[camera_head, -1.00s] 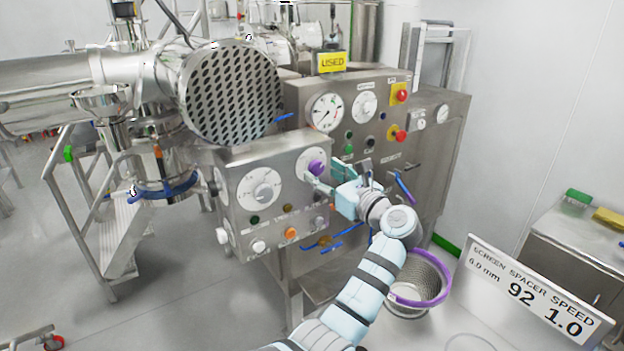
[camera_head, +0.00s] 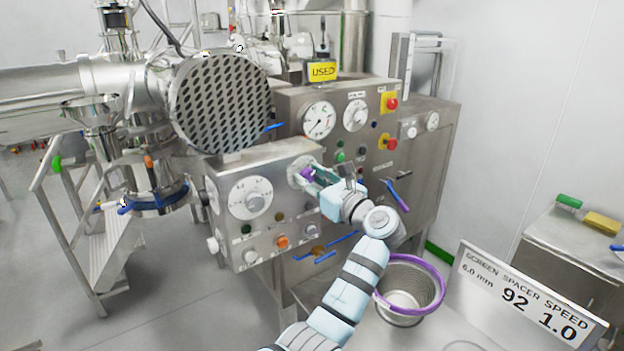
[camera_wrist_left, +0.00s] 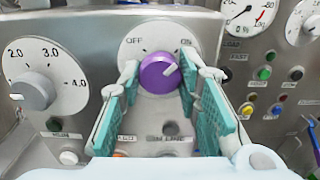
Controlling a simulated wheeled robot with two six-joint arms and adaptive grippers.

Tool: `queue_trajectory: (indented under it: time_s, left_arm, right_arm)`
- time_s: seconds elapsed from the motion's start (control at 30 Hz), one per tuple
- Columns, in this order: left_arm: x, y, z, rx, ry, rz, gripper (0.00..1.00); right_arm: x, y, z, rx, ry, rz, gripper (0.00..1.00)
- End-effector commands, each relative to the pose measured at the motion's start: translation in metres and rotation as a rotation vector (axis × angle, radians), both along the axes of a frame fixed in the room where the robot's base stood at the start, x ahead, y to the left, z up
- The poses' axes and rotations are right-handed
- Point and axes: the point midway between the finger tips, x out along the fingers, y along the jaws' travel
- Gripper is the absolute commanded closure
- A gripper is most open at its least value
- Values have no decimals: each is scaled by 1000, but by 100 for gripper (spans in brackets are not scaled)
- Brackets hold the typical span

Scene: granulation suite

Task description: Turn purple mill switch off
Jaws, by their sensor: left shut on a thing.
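The purple mill switch (camera_head: 307,174) is a round knob on the front of the steel control box (camera_head: 270,204). In the left wrist view the purple switch (camera_wrist_left: 157,74) sits on a white dial with OFF at the upper left and ON at the upper right. Its white pointer line points up and right, toward ON. My left gripper (camera_head: 314,174) reaches the knob from the right and is shut on it. In the left wrist view its teal-padded fingers (camera_wrist_left: 160,82) stand on either side of the knob. My right gripper is not in view.
A grey speed dial (camera_head: 252,199) is left of the switch, with several small buttons below. A taller panel (camera_head: 330,100) with gauges and red buttons stands behind. A purple-rimmed mesh basket (camera_head: 409,287) and a sign (camera_head: 530,300) are at the lower right.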

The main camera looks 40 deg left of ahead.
Motion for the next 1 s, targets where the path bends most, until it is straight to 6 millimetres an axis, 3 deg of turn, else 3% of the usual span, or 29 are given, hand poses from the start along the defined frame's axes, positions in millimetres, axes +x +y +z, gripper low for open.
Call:
queue_trajectory:
  time_s: [0.37, 1.0]
  left_arm:
    - [0, -1, -3, -64, -187, 0, 97]
    - [2, -2, -5, -238, -762, 1, 97]
  right_arm:
    - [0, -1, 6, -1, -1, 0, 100]
    - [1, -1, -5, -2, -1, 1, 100]
